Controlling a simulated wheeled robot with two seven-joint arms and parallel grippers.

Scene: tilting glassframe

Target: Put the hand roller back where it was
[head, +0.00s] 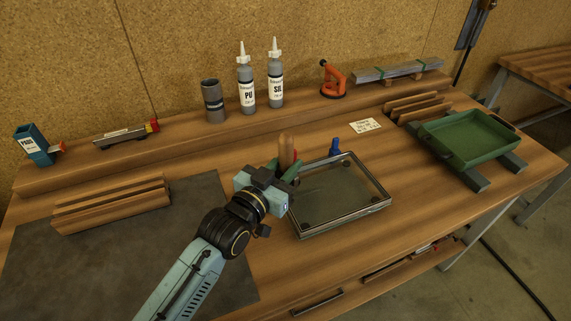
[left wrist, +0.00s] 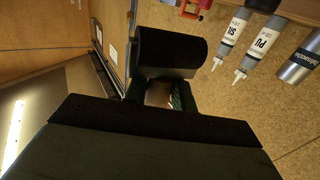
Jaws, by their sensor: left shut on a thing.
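My left gripper (head: 284,174) is shut on the hand roller, whose wooden handle (head: 287,150) stands upright above the fingers in the head view. In the left wrist view a thick black cylinder (left wrist: 170,50), which looks like its roller, sits just beyond the fingers (left wrist: 160,94). That part is hidden behind my gripper in the head view. The gripper is at the left rear corner of the glass frame (head: 376,205); I cannot tell whether the roller touches anything. My right gripper is not in view.
A dark mat (head: 110,262) with wooden strips (head: 112,205) lies left. A blue piece (head: 336,147) stands behind the frame. The rear ledge holds two bottles (head: 246,84), a grey can (head: 213,103) and an orange suction lifter (head: 333,82). A green tray (head: 470,135) stands right.

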